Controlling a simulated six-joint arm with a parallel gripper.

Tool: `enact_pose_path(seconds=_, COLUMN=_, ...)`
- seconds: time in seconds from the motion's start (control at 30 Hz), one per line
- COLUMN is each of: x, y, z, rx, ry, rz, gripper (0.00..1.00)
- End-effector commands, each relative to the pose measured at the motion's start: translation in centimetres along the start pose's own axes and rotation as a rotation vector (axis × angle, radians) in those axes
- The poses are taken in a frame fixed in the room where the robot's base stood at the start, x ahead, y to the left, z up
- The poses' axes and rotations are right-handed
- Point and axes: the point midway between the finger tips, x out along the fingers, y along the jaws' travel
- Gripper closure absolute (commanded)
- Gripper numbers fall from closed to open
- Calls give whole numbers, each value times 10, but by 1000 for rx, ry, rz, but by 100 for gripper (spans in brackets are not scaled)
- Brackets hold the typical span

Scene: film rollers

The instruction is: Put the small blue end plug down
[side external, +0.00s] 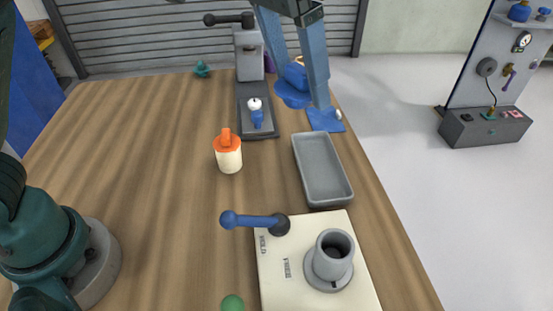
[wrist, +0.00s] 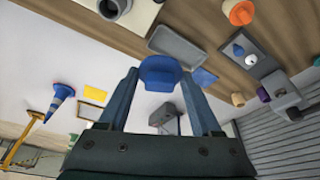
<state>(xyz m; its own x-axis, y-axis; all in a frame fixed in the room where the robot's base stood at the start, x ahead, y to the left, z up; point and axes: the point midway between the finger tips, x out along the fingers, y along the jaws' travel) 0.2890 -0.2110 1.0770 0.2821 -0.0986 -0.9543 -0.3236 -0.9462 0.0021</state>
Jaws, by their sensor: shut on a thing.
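My gripper (side external: 304,92) is in the air over the far right of the table, with its fingers shut on a blue end plug (wrist: 160,72). In the side external view the plug (side external: 292,97) shows between and below the fingers, partly hidden by them. In the wrist view it sits between the fingertips, with its wide rounded face toward the camera. A flat blue pad (side external: 325,121) lies near the right table edge, just below my gripper in the picture. How high the plug is above the surface I cannot tell.
An empty grey tray (side external: 323,168) lies nearer. A cream-and-orange bottle (side external: 229,156) stands left of it. A grey vise (side external: 248,95) bears a blue-and-white piece (side external: 257,117). A cream board (side external: 298,252) carries a grey cup (side external: 333,254) and a blue lever (side external: 250,220).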

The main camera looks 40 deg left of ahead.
Motion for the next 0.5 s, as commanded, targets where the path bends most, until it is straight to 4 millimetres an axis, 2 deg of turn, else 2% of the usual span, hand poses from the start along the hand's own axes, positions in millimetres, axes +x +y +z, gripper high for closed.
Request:
enact_pose_path(seconds=0.13, x=19, y=4, z=-9, rx=223, ry=-6, rz=73, gripper=92)
enact_pose_path(seconds=0.27, x=45, y=-8, z=-19, rx=395, ry=-7, rz=131, gripper=92)
enact_pose_path(seconds=0.37, x=71, y=-30, z=-26, rx=494, ry=-7, rz=165, gripper=92)
enact_pose_path(seconds=0.5, x=108, y=-77, z=-28, rx=546, ry=-6, rz=185, gripper=92)
